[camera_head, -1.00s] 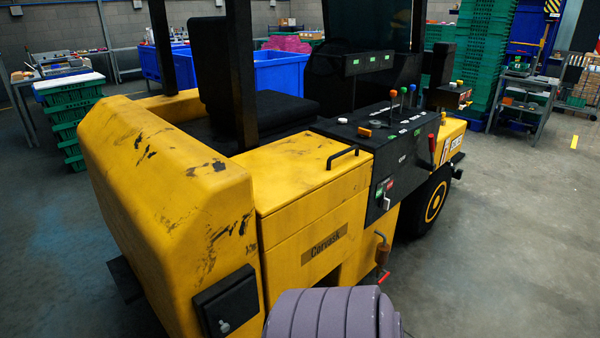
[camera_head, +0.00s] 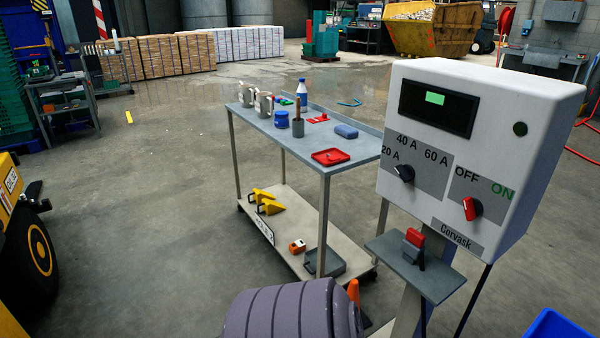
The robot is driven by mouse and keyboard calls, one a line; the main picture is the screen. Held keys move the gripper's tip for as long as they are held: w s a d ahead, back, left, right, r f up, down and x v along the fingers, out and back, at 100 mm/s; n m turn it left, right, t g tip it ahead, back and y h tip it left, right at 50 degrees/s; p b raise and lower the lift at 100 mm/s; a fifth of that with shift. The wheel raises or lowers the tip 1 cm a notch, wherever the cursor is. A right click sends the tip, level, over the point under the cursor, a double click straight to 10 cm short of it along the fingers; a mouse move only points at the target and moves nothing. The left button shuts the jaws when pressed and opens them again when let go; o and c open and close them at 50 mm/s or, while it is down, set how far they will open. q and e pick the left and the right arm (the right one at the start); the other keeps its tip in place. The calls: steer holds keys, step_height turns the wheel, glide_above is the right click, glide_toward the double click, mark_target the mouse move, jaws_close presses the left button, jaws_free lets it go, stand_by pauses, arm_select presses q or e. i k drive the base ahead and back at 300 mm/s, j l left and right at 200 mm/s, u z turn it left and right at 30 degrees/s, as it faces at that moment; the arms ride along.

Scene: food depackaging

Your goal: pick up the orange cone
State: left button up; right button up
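An orange tapered tip (camera_head: 353,290), which looks like the top of the orange cone, shows low in the picture, right of the bottom centre. It stands near the floor between the cart and the post of the charger box. The rest of it is largely hidden behind a grey-purple ribbed part that seems to be mine. Neither of my grippers is in view.
A yellow vehicle (camera_head: 12,190) is at left. Floor between is clear.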

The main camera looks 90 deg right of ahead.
mark_target(352, 291)
steer(key=l+z, duration=0.1)
steer(key=z, duration=3.45)
steer(key=i+j+z, duration=0.2)
steer(key=j, duration=0.25)
steer(key=j+z, duration=0.25)
steer(key=j, duration=0.15)
steer(key=i+j+z, duration=0.2)
steer(key=j, duration=0.3)
steer(key=k, duration=0.05)
